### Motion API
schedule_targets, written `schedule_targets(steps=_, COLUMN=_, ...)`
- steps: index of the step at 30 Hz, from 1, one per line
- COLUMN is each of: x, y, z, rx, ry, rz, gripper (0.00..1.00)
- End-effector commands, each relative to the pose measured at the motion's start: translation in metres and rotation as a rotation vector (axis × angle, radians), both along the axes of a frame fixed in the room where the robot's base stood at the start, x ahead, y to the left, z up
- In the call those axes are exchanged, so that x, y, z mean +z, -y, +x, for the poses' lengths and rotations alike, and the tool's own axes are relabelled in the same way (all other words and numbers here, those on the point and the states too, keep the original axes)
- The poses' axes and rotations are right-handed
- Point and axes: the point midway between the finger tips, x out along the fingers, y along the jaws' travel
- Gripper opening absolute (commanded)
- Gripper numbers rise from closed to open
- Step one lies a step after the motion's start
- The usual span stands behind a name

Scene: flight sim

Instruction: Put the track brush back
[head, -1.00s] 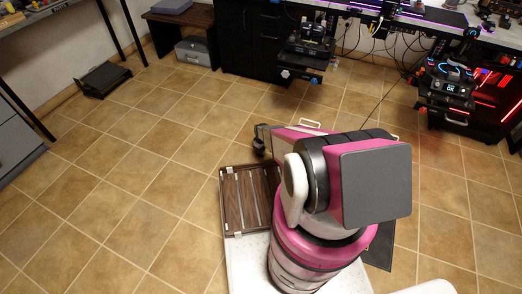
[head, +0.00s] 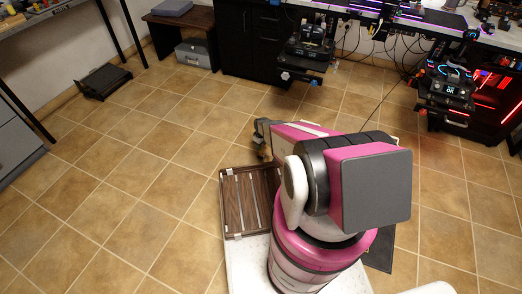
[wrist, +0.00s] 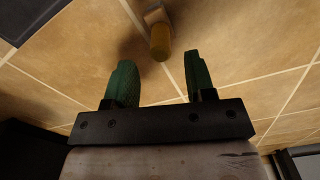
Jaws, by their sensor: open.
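In the wrist view, my gripper (wrist: 160,70) has two green fingers spread apart with nothing between them. Just beyond the fingertips, near the top, is a small item with a yellow-brown rounded end (wrist: 160,42) and a paler block behind it. It looks like the track brush, lined up with the gap and apart from both fingers. In the head view, my arm hides most of the gripper, and I cannot make out the brush clearly.
A brown wooden tray with slats (head: 232,208) lies left of my base. Tiled floor (head: 130,200) is open to the left. A desk with flight controls (head: 452,82) stands at the back right, and a low shelf (head: 180,20) at the back left.

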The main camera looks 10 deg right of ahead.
Motion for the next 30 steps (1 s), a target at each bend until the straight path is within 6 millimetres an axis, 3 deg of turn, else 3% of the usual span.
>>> schedule_targets(steps=3, x=0.028, y=0.000, z=-0.002, rx=0.000, ry=0.001, rz=0.000, gripper=0.50)
schedule_targets(steps=11, x=0.065, y=0.000, z=-0.004, rx=-0.009, ry=0.001, rz=0.000, gripper=0.50)
schedule_targets(steps=14, x=0.097, y=0.000, z=-0.015, rx=-0.048, ry=0.002, rz=0.001, gripper=0.50)
schedule_targets(steps=17, x=0.148, y=0.000, z=-0.034, rx=-0.121, ry=0.004, rz=0.000, gripper=0.50)
schedule_targets(steps=24, x=0.284, y=-0.001, z=-0.101, rx=-0.355, ry=0.007, rz=0.001, gripper=0.50)
schedule_targets(steps=30, x=0.378, y=-0.001, z=-0.166, rx=-0.545, ry=0.008, rz=0.002, gripper=0.50)
